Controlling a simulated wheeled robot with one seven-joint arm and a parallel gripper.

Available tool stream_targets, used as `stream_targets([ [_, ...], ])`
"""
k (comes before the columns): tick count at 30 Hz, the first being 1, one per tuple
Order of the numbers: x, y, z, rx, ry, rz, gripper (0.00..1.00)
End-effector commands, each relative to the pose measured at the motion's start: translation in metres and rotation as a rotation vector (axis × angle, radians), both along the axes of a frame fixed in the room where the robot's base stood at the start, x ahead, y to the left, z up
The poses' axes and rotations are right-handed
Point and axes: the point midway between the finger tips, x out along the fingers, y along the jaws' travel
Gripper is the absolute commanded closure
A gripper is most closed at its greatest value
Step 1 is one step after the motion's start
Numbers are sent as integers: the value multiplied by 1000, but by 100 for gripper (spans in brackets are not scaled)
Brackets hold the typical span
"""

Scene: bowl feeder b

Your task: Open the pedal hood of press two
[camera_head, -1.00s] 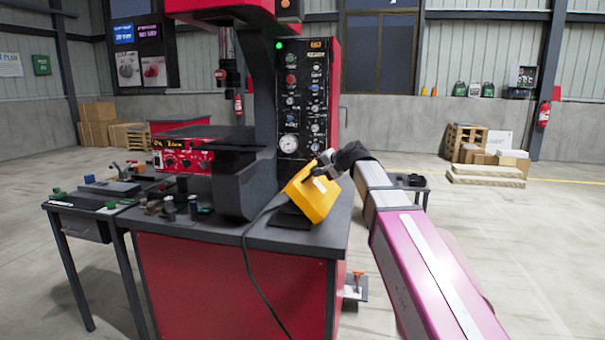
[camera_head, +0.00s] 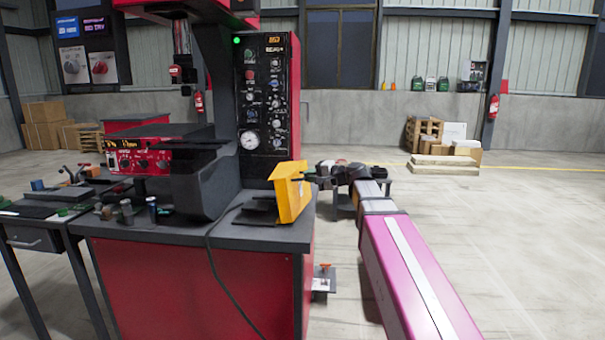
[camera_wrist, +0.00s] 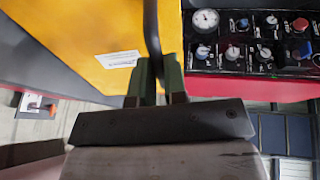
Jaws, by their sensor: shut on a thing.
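The yellow pedal hood (camera_head: 291,191) stands tilted up, near upright, at the right edge of the red press's dark bench top (camera_head: 200,236). Its dark pedal base (camera_head: 258,210) shows to the left of it. My gripper (camera_head: 318,179) is at the hood's right side. In the wrist view my gripper (camera_wrist: 158,82) is shut on a dark bar-like handle (camera_wrist: 152,35) against the yellow hood (camera_wrist: 105,45), which bears a white label. The handle's ends are not clear.
The press's control panel (camera_head: 266,100) with gauge and knobs rises behind the hood. A black cable (camera_head: 222,280) hangs down the bench front. A side table (camera_head: 60,212) with tools stands at the left. Open floor (camera_head: 500,240) lies to the right.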

Motion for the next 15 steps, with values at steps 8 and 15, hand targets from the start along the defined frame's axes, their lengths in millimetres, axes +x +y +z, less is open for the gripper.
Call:
stream_targets([
  [8,-3,-17,-20,-8,32,4,100],
  [15,-3,-21,-25,-7,40,7,100],
])
